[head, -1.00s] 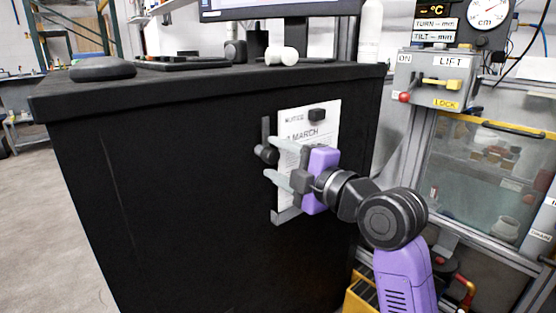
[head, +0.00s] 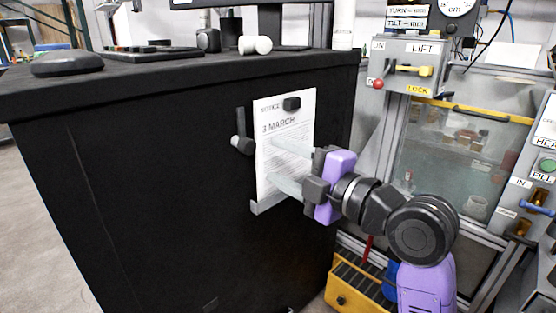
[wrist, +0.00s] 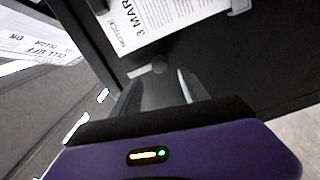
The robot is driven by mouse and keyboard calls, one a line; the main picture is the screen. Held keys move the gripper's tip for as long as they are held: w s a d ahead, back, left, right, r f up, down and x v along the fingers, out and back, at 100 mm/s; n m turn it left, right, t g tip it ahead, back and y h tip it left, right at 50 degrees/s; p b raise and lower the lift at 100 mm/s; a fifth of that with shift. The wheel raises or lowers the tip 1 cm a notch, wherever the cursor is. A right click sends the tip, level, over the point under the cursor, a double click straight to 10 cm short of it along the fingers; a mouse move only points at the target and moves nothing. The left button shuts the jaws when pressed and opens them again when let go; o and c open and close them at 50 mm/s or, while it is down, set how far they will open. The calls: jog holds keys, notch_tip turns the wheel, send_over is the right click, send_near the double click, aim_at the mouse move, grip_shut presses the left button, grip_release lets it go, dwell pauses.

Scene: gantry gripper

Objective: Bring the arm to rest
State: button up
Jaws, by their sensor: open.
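My gripper (head: 272,162) is open in front of the black cabinet's side, with two pale fingers on a purple and grey body. Nothing is between its fingers. In the head view they overlap the white notice sheet reading "3 MARCH" (head: 292,106). My gripper also shows in the wrist view (wrist: 158,84), its fingers apart, with the notice (wrist: 165,20) beyond them. I cannot tell how far the fingertips are from the panel. My arm reaches in from the lower right, bent at the wrist.
The black cabinet (head: 150,190) fills the left. A dark hook with a knob (head: 242,146) is left of the notice. A grey lift box (head: 405,66) and glazed cabinet (head: 445,150) stand right. A yellow crate (head: 350,297) is low beside the arm. Floor is clear at far left.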

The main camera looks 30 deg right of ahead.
dwell(0.3)
jog(key=s+d+r+m+t+h, duration=0.1)
jog(key=d+r+m+t+h, duration=0.3)
jog(key=m, duration=0.5)
jog(key=s+d+f+m+h, duration=0.2)
jog(key=s+f+m+h, duration=0.2)
jog(key=s+f+m, duration=0.45)
jog(key=s+a+f+m+g+y, duration=0.1)
jog(key=s+a+f+g, duration=0.25)
jog(key=s+f, duration=1)
jog(key=s+a+f+m+g+y, duration=0.1)
jog(key=s+a+f+g, duration=0.3)
jog(key=s+f, duration=0.9)
jog(key=s+r+p, duration=0.2)
jog(key=r+p, duration=0.9)
jog(key=r, duration=0.1)
jog(key=s+a+r+t+p, duration=0.1)
jog(key=s+r+p, duration=0.1)
jog(key=r+p, duration=0.8)
notch_tip(320, 180, up, 3)
jog(key=shift+a+f+p, duration=0.15)
jog(key=shift+a+p, duration=0.05)
jog(key=shift+p, duration=0.2)
